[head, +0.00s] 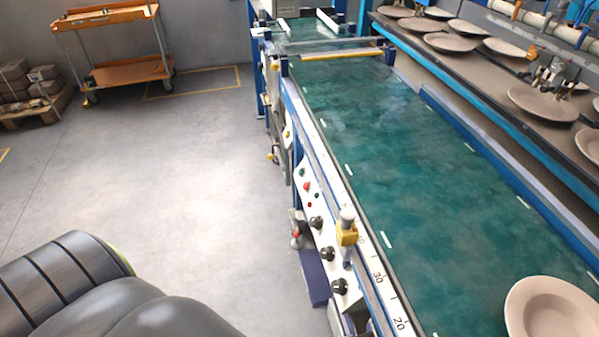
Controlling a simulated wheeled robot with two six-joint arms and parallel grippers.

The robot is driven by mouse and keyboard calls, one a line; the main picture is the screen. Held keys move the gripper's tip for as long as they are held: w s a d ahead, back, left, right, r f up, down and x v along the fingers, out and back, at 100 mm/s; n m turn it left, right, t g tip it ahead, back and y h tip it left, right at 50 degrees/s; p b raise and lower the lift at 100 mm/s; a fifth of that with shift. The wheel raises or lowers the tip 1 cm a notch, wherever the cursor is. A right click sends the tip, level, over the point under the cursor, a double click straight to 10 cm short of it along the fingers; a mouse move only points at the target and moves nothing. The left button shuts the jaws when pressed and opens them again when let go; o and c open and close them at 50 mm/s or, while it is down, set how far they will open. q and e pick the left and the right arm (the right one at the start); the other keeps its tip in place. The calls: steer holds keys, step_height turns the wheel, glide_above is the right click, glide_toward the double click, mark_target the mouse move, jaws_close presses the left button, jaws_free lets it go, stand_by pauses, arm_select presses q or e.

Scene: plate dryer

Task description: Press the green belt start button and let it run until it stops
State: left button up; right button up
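A white control panel (322,236) runs along the near side of the conveyor. Near its far end is a small green button (302,172). A red button (306,187), a dark button (317,195) and a small red spot (309,205) sit close by. Several black knobs (327,254) line the nearer part. The green belt (400,150) stretches away from me, with one beige plate (552,310) at the lower right. Whether the belt is running cannot be told from one frame. Black arm parts of mine fill the lower left; neither gripper shows.
A yellow-topped fitting (347,235) stands up at the belt's near edge beside the panel. A second line with several plates (450,42) runs along the right. An orange cart (125,72) and a pallet of boxes (35,100) stand far left. The grey floor (190,180) between is clear.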

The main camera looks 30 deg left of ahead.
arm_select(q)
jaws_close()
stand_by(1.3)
